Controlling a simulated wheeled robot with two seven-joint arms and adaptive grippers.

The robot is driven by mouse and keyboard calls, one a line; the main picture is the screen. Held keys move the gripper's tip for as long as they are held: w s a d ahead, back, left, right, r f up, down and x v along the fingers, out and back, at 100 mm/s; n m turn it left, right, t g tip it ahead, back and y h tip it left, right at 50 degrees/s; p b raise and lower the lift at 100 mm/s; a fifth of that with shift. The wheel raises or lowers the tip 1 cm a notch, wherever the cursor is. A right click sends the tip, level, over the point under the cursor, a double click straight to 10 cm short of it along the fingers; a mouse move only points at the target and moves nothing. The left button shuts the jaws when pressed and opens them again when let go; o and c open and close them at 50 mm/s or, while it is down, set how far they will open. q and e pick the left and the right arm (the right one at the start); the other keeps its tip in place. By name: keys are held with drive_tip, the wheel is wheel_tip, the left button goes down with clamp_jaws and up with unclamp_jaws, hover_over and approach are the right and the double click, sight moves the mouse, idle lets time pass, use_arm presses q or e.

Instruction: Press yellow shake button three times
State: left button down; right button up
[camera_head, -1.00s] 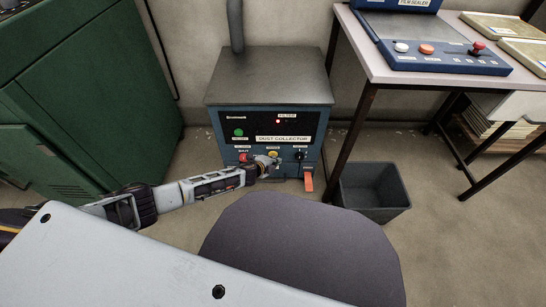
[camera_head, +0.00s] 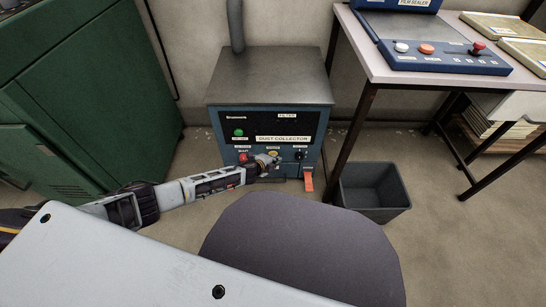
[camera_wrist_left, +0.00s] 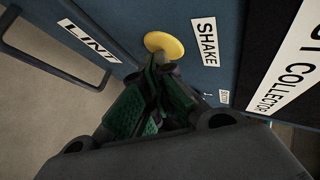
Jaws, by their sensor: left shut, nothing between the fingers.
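The yellow shake button (camera_head: 274,153) is on the front of the blue dust collector (camera_head: 313,122). In the left wrist view the round yellow button (camera_wrist_left: 166,44) sits beside the "SHAKE" label (camera_wrist_left: 205,41). My left gripper (camera_head: 275,160) is shut and empty, at the button's lower edge in the head view. In the wrist view its fingertips (camera_wrist_left: 158,62) overlap the button's lower edge. I cannot tell whether they touch it. My right gripper is not in view.
A red button (camera_head: 243,157) is left of the yellow one, and a black knob (camera_head: 300,154) is right of it. An orange handle (camera_head: 309,183) hangs below. A dark bin (camera_head: 374,190) and a table leg (camera_head: 350,140) stand to the right.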

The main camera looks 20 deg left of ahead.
use_arm(q)
drive_tip(key=shift+s, duration=0.1)
idle(0.4)
drive_tip(key=shift+s+d+p, duration=0.15)
drive_tip(key=shift+s+p, duration=0.05)
drive_tip(key=shift+s, duration=0.3)
drive_tip(key=shift+s+d+p, duration=0.15)
drive_tip(key=shift+s+p, duration=0.05)
drive_tip(key=shift+s, duration=0.3)
drive_tip(key=shift+s, duration=0.1)
drive_tip(key=s, duration=0.2)
drive_tip(key=s+d+p, duration=0.1)
drive_tip(key=s, duration=0.1)
drive_tip(key=shift+s+d, duration=0.2)
drive_tip(key=shift+s, duration=0.15)
idle(1.1)
